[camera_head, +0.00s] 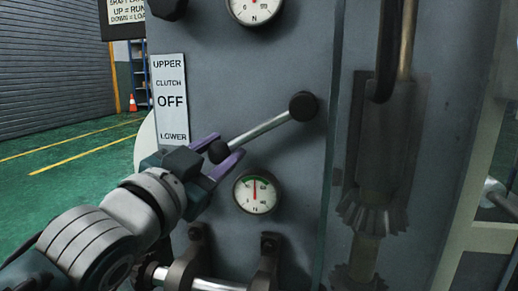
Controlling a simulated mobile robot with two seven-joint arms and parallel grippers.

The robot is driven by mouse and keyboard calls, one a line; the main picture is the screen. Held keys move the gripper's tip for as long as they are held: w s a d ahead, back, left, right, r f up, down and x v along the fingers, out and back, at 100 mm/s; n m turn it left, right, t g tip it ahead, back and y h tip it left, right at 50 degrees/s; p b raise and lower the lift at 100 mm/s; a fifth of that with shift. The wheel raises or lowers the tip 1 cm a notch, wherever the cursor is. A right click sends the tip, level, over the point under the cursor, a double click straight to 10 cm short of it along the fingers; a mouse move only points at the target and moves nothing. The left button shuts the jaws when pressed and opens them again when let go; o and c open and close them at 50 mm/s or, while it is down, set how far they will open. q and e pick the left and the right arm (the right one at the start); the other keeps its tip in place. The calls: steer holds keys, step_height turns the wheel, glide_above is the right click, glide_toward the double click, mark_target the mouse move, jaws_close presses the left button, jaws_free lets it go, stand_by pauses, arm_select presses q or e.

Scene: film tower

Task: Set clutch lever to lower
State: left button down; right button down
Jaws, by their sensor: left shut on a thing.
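The clutch lever (262,131) is a metal rod. It runs from a dark round hub at the upper right down to a dark knob (219,151) at the lower left. My left gripper (222,155) is shut on the knob, its purple fingers on either side of it. The white label plate (171,84) left of the lever reads UPPER, CLUTCH, OFF and LOWER from top to bottom. The knob is a little below the height of the word LOWER (173,136) and right of it. My right gripper is not in view.
A round gauge (255,193) sits on the grey panel just below the lever, and another gauge (256,8) is at the top. Brackets with a shaft (218,284) stick out below. Bevel gears (373,213) stand to the right. Green floor lies open at the left.

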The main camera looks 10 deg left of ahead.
arm_select(q)
steer(key=shift+f, duration=0.15)
steer(key=c, duration=0.9)
jaws_free()
steer(key=o, duration=0.5)
steer(key=shift+s, duration=0.25)
steer(key=p+v, duration=0.3)
steer(key=v, duration=0.6)
steer(key=shift+s+p, duration=0.25)
steer(key=shift+p, duration=0.05)
